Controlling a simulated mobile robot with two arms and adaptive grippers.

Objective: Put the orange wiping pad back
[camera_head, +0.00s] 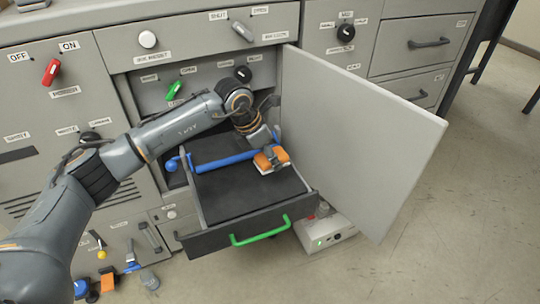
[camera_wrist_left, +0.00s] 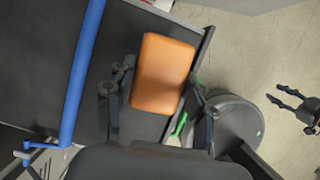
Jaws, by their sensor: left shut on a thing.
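The orange wiping pad (camera_head: 272,160), a block with a pale underside, is in the jaws of my left gripper (camera_head: 265,146), over the back right of the open drawer (camera_head: 240,192). In the left wrist view, the pad (camera_wrist_left: 162,74) sits between the two fingers of the left gripper (camera_wrist_left: 160,95), above the dark drawer floor. I cannot tell whether its underside touches the drawer floor. My right gripper (camera_wrist_left: 280,94) shows only in the left wrist view, at the right edge, with its fingers apart and empty.
A blue bar (camera_head: 222,161) crosses the back of the drawer, which has a green handle (camera_head: 262,232). A grey door (camera_head: 355,135) stands open at the right. A pale box (camera_head: 325,232) is below. Small coloured tools, one orange (camera_head: 107,282), are at lower left. Floor at right is clear.

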